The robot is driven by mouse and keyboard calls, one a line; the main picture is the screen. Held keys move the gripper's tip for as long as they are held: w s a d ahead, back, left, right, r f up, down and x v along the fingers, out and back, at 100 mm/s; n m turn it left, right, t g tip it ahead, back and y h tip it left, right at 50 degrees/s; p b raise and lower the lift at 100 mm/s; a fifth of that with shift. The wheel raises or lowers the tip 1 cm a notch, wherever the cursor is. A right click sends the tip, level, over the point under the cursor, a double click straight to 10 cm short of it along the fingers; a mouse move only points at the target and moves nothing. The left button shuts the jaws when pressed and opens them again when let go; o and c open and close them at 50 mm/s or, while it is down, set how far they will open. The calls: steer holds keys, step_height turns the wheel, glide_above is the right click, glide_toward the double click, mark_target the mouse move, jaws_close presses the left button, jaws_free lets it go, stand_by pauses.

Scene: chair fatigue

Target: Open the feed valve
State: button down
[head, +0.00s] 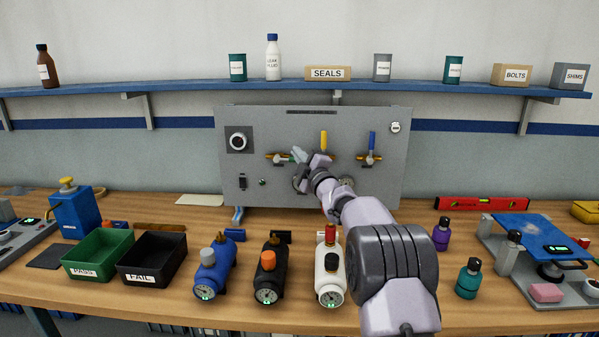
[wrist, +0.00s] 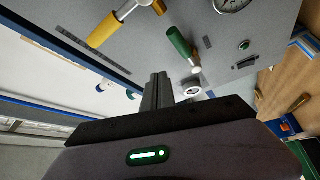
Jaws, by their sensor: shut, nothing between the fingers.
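The grey panel (head: 260,190) on the bench carries a row of lever valves; no label shows which is the feed valve. The yellow lever (head: 323,140) stands upright in the middle and also shows in the wrist view (wrist: 112,28). The blue lever (head: 371,141) stands upright on the right. A green lever (wrist: 180,46) belongs to the left valve and seems to lie sideways; in the head view my gripper partly covers that area. My gripper (head: 298,154) is shut and empty in front of the panel, close to the green lever; contact cannot be told. Its fingers show in the wrist view (wrist: 158,90).
Gauges below the valves are partly hidden by my arm. Blue (head: 213,270), black (head: 268,272) and white (head: 329,270) gauge units stand in front, with green (head: 98,262) and black (head: 152,267) bins left.

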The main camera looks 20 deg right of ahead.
steer(key=s+a+f, duration=0.2)
steer(key=s+f, duration=0.1)
steer(key=s, duration=0.2)
steer(key=shift+s+a+f, duration=0.3)
steer(key=shift+s+a, duration=0.1)
steer(key=s+r+m+g+h, duration=0.25)
steer(key=s+m, duration=0.35)
steer(key=s, duration=0.3)
steer(key=s+r+m+g+h, duration=0.25)
steer(key=s+m, duration=0.35)
steer(key=s, duration=0.3)
steer(key=s+a+f+m+g+y, duration=0.1)
steer(key=s+a+f+m+g, duration=0.1)
steer(key=s, duration=0.9)
steer(key=s+a+f+m+g+y, duration=0.1)
steer(key=s+a+f+m+g, duration=0.2)
steer(key=s+f, duration=0.4)
steer(key=s+a+f+m+g+y, duration=0.1)
steer(key=s+a+f+m+g, duration=0.2)
steer(key=s, duration=1.3)
step_height(320, 180, down, 2)
steer(key=shift+s+a+g, duration=0.25)
steer(key=shift+a+g, duration=0.35)
steer(key=shift+a, duration=0.35)
